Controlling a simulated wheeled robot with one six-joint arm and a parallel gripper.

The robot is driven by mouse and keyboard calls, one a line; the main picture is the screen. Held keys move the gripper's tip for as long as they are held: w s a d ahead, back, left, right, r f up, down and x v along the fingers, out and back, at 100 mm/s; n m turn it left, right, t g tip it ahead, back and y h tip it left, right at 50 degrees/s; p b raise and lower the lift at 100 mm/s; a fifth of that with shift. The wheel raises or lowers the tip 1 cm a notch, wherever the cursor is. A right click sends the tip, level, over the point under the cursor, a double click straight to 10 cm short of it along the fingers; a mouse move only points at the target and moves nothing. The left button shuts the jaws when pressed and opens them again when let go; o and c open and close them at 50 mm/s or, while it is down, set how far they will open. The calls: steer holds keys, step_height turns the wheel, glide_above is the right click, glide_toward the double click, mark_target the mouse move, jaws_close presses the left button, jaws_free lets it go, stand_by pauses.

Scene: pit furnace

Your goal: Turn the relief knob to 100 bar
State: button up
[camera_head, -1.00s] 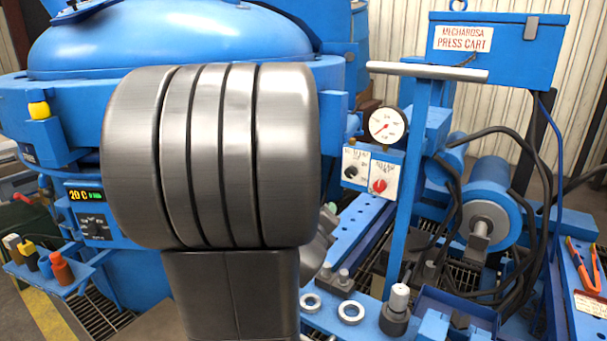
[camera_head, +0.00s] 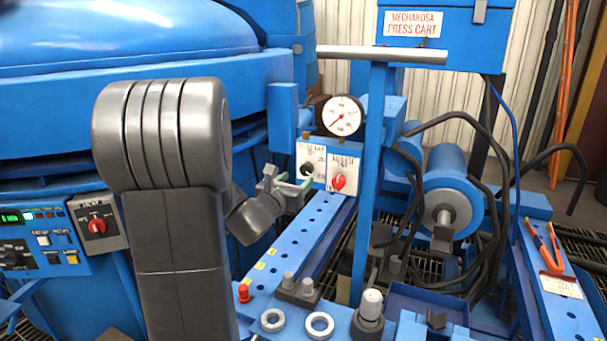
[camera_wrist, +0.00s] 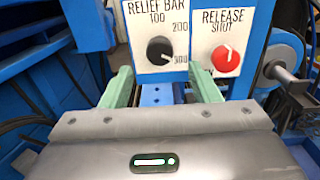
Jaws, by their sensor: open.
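The relief knob is a black round knob (camera_wrist: 159,50) on a white plate (camera_wrist: 140,28) marked RELIEF BAR 100, 200, 300. Its white mark points to the lower right, toward 300. In the head view the relief knob (camera_head: 307,169) sits on the panel below the gauge, just beyond my gripper (camera_head: 291,187). In the wrist view my gripper (camera_wrist: 163,82) is open, with one green finger on each side below the knob. The fingers look apart from the knob, and nothing is between them.
A red release knob (camera_wrist: 226,59) is close on the right, its plate marked SHUT. A pressure gauge (camera_head: 342,116) stands above the panel, its needle toward the lower left. A blue post (camera_head: 372,190) with a grey crossbar, hoses and a cylinder (camera_head: 450,195) are to the right.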

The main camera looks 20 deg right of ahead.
mark_target(305, 172)
steer(key=x, duration=0.6)
steer(key=shift+w+d, duration=0.1)
steer(key=shift+c, duration=0.3)
steer(key=c, duration=0.9)
